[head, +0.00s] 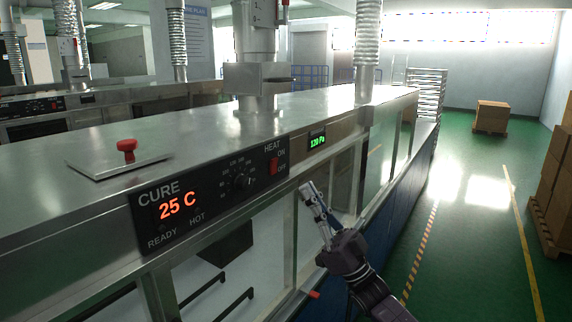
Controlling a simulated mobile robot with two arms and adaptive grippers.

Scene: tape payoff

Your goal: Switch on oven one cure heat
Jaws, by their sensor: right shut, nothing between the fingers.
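The cure panel (208,190) runs along the upper front edge of a steel oven. Its display (177,206) reads 25 C in orange, above the READY and HOT labels. A black knob (240,182) sits in the middle of the panel. The red heat switch (273,166) is at the panel's right end, beside the ON and OFF labels; its position is too small to tell. My right gripper (307,188) is shut and empty, in front of the oven, to the right of and slightly below the switch, apparently apart from it. My left gripper is not in view.
A green 120 Pa gauge (317,141) sits right of the panel. Glass windows line the front below. The green floor at right is open, with boxes (491,116) on pallets beyond.

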